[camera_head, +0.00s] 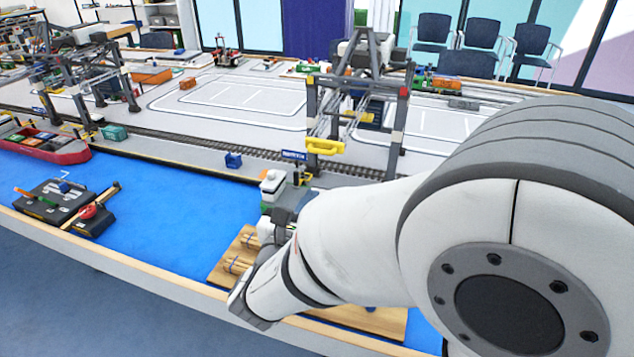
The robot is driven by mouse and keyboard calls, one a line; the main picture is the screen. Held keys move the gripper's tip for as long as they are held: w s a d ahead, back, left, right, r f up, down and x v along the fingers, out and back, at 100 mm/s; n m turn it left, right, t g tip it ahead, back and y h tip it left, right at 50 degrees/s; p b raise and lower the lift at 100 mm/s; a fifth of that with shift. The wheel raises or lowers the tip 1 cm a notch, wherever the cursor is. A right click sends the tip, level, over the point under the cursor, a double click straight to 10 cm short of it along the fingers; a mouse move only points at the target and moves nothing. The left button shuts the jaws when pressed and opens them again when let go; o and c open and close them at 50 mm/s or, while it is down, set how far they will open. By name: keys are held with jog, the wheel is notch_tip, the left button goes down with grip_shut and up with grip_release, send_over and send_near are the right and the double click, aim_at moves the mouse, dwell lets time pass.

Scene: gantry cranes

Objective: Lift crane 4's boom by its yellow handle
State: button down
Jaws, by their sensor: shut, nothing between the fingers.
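A grey gantry crane (394,128) stands right of centre on the quay, behind my arm. A yellow handle (325,147) sits at the near end of its light grey boom (322,124). A blue sign (293,155) hangs beside it, too small to read, so I cannot confirm the crane's number. My gripper (301,176) seems to be the small dark part beyond my wrist, just below and left of the handle. It is shut and empty, apart from the handle as far as I can see. My arm hides much of the area below.
Another crane (85,75) stands at the left. A red ship (45,146) and a dark barge (65,206) lie on the blue water (165,215). A wooden-decked load (235,258) lies under my arm. A rail track (200,140) runs along the quay.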

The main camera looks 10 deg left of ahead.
jog(key=w+r+p, duration=0.1)
jog(key=w+r, duration=0.3)
jog(key=w, duration=0.1)
jog(key=shift+d, duration=0.2)
